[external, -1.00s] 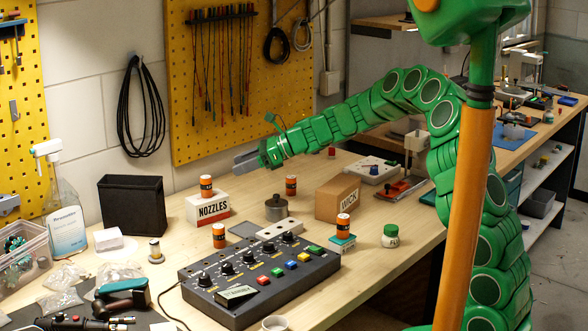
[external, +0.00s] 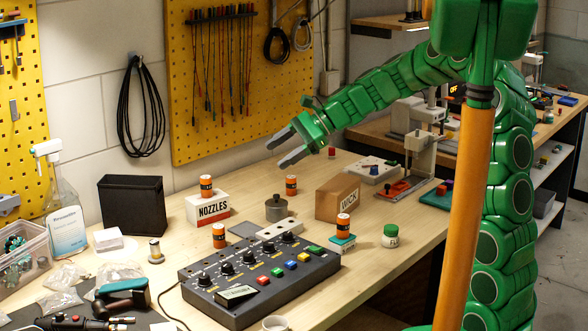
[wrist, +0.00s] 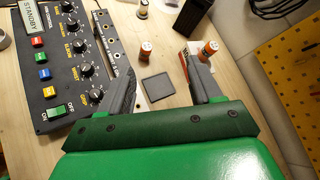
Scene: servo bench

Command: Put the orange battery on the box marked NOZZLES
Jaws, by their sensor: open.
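The white and red box marked NOZZLES (external: 207,209) stands on the bench with an orange battery (external: 206,186) upright on top. A second orange battery (external: 219,235) stands in front of the box, a third (external: 291,185) at the back, and another (external: 343,225) on a small teal and white block. My gripper (external: 277,154) is open and empty, above the rear of the bench. In the wrist view, my gripper's fingers (wrist: 160,62) are wide apart; one battery (wrist: 145,48) shows between them, and another (wrist: 210,48) beyond the right finger, which partly hides the box.
A dark control panel (external: 260,280) with knobs and coloured buttons lies in front. A metal pot (external: 276,208), a brown WICK box (external: 338,197) and a green-lidded jar (external: 390,236) stand nearby. A black bin (external: 133,206) is at left, by the wall.

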